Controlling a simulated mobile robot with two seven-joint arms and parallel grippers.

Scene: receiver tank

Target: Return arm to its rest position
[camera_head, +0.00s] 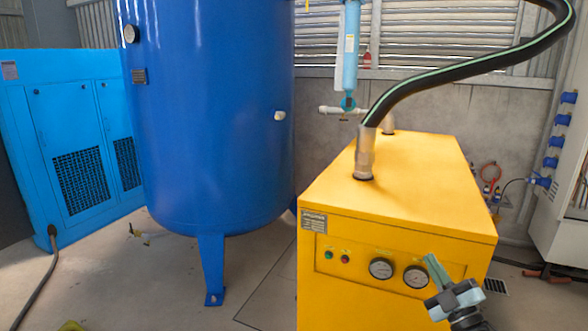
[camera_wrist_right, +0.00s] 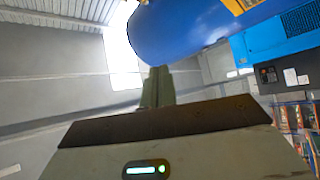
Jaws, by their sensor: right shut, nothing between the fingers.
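My right gripper (camera_head: 433,262) is at the lower right of the head view, in front of the yellow machine (camera_head: 395,190) near its gauges. Its fingers point up and a little left and are closed together with nothing between them. I cannot tell the exact gap to the machine's front. In the right wrist view the closed fingers (camera_wrist_right: 157,76) stand upright at the middle, with the blue tank (camera_wrist_right: 195,28) beyond them. My left gripper is in neither view.
The large blue receiver tank (camera_head: 215,110) stands on legs left of the yellow machine. A thick black hose (camera_head: 455,70) rises from the machine's top. A light blue cabinet (camera_head: 75,135) is at far left.

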